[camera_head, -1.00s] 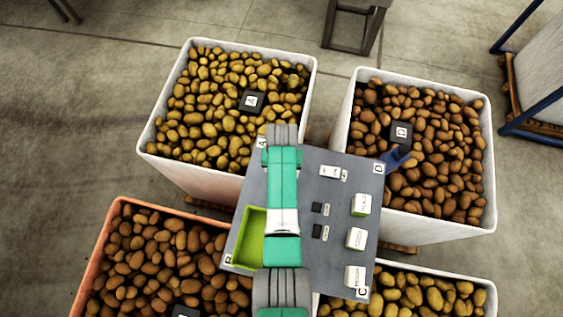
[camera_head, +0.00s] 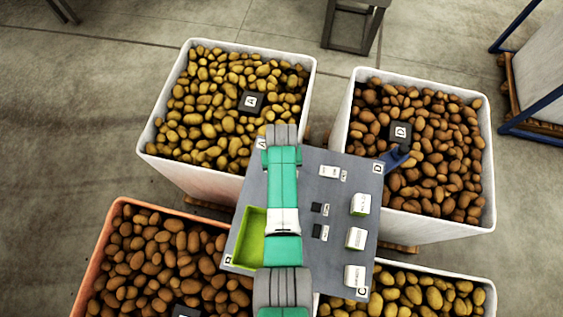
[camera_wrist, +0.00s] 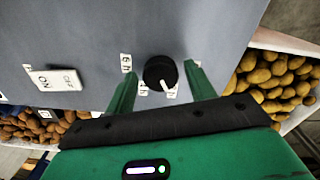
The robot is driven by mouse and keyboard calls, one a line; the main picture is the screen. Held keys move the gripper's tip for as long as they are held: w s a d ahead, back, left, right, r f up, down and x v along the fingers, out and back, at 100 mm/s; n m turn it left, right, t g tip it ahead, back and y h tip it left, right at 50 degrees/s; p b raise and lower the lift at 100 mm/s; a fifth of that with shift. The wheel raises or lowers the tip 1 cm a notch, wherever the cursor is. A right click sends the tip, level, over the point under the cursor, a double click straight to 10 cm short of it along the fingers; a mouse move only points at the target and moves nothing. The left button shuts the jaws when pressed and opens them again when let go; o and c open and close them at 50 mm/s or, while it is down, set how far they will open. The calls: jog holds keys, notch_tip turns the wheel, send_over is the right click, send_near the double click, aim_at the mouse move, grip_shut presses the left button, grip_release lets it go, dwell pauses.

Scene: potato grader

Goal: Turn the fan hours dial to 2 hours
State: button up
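The fan hours dial, a round black knob (camera_wrist: 159,71), sits on the grey panel (camera_wrist: 95,30) in the wrist view. A white mark shows at its lower right edge, near a small label partly covered. A "6 h" label (camera_wrist: 126,63) is left of the knob, and another label (camera_wrist: 143,90) that seems to read 4 h is at its lower left. My gripper (camera_wrist: 160,75) is open, with one green finger on each side of the knob and visible gaps between. A further label is partly behind the right finger. In the head view my arm hides the dial.
An ON/OFF switch (camera_wrist: 56,79) is on the panel left of the dial.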

jog(key=shift+o, duration=0.2)
notch_tip(320, 180, up, 8)
jog(key=shift+f+p, duration=0.1)
jog(key=shift+p, duration=0.55)
